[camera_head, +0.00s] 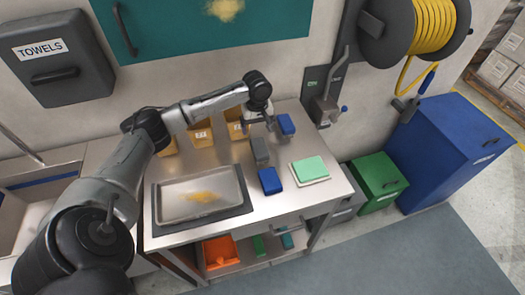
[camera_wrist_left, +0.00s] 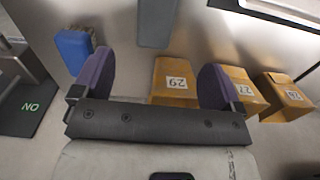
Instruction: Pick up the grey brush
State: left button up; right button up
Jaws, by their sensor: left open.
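The grey brush (camera_head: 260,151) lies on the steel worktop, right of the tray. It also shows at the top of the left wrist view (camera_wrist_left: 157,22), cut by the frame edge. My left gripper (camera_head: 260,121) is above the back of the worktop, just behind the grey brush and apart from it. In the left wrist view its two purple fingers (camera_wrist_left: 157,78) stand wide apart with nothing between them. My right gripper is not in view.
One blue block-like item (camera_head: 286,125) is right of my left gripper; another (camera_head: 270,181) is in front of the grey brush. A green pad (camera_head: 311,168) lies at right, a tray (camera_head: 161,204) at left. Numbered tan boxes (camera_wrist_left: 175,80) stand along the wall.

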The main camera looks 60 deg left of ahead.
aim_at(259, 146)
pick_arm(q)
notch_tip(259, 146, down, 9)
jog(key=shift+w+r+b, duration=0.1)
jog(key=shift+r+b, duration=0.1)
jog(key=shift+b, duration=0.25)
jog(key=shift+w+f+b, duration=0.15)
jog(key=shift+f+b, duration=0.2)
jog(key=shift+f, duration=2.25)
jog(key=shift+c, duration=0.4)
jog(key=c, duration=1.1)
jog(key=shift+o, duration=0.2)
jog(key=shift+r, duration=0.1)
